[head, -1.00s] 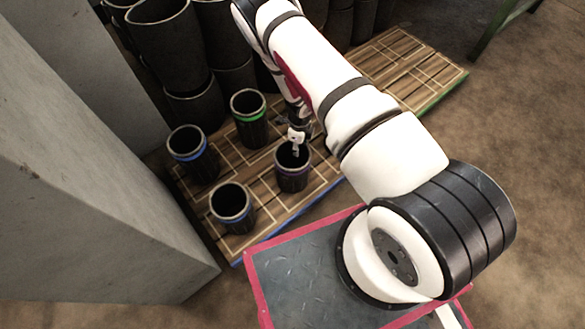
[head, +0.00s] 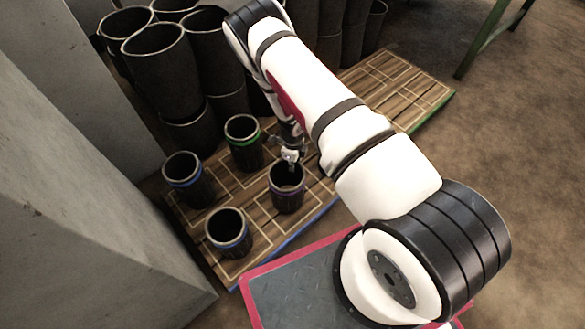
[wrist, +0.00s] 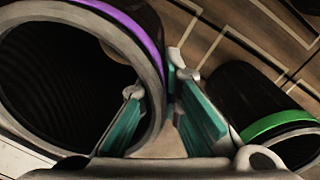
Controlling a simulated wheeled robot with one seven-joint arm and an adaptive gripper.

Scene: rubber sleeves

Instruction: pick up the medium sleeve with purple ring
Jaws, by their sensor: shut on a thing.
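The sleeve with the purple ring (head: 287,197) is a black open cylinder with a pale rim, upright at the front right of the sleeve group. It fills the left of the wrist view (wrist: 148,42), its purple band just below the rim. My gripper (head: 291,160) is at the sleeve's far rim. In the wrist view my gripper (wrist: 152,80) has one teal-padded finger inside the opening and the other outside, shut on the sleeve's wall. Whether the sleeve's base touches the wooden board is hard to tell.
A green-ringed sleeve (head: 243,154) stands behind, close to my outer finger in the wrist view (wrist: 272,125). Two blue-ringed sleeves (head: 189,194) (head: 228,246) stand left on the wooden board (head: 395,75). Large black sleeves (head: 160,75) are stacked behind. A grey wall (head: 75,220) is at left.

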